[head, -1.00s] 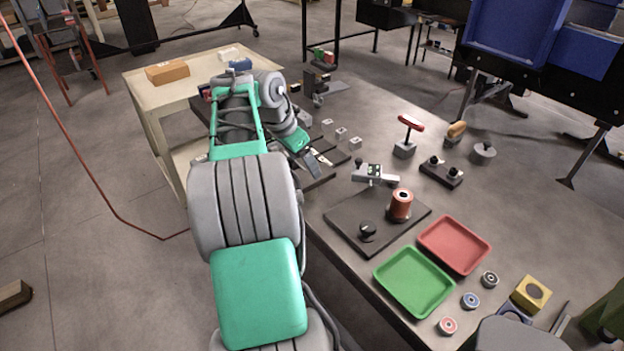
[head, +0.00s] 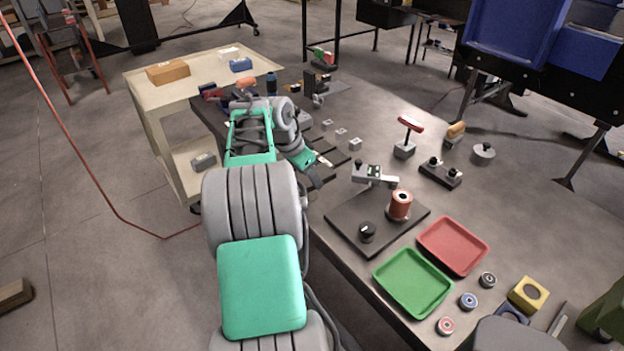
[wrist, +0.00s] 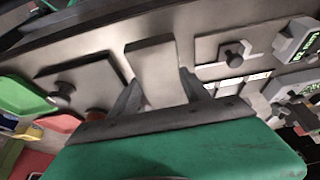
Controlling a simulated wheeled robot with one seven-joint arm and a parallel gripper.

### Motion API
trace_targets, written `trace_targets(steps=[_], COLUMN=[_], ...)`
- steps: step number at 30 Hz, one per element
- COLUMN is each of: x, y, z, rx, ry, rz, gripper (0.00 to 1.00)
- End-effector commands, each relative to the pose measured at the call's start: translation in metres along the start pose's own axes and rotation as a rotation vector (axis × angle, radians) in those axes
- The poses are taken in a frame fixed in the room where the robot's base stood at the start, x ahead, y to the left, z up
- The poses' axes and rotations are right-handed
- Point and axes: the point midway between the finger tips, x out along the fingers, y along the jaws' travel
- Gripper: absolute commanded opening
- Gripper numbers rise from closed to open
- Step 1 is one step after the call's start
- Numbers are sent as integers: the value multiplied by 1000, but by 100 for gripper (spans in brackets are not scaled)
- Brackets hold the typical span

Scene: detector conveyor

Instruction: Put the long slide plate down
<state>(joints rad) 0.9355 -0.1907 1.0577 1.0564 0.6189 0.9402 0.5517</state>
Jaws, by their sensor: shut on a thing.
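My gripper (wrist: 160,77) shows in the wrist view with a dark finger on each side of a long, flat, plain grey plate, the slide plate (wrist: 152,60). The fingers are shut on it, and its near end disappears behind the gripper body. Its far end points toward the table edge. In the head view my gripper (head: 315,180) is low over the left edge of the bench, beside the dark base plates. The slide plate cannot be made out there. I cannot tell whether it touches the bench.
A dark board (head: 345,222) with a copper spool (head: 400,205) and a black knob (head: 367,231) lies right of my gripper. Green (head: 412,308) and red (head: 470,262) trays are nearer. A cream cart (head: 150,95) stands left.

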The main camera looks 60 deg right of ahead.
Motion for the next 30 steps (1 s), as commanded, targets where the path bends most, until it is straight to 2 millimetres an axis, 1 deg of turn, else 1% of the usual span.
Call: trace_targets(steps=[1, 2, 17, 18, 30], x=[0, 0, 0, 0, -4], y=[0, 0, 0, 0, -2], z=[0, 0, 0, 0, -2], rx=[0, 0, 0, 0, 3], ry=[0, 0, 0, 0, 5], rz=[0, 0, 0, 0, -6], gripper=[45, 42, 1, 0, 0])
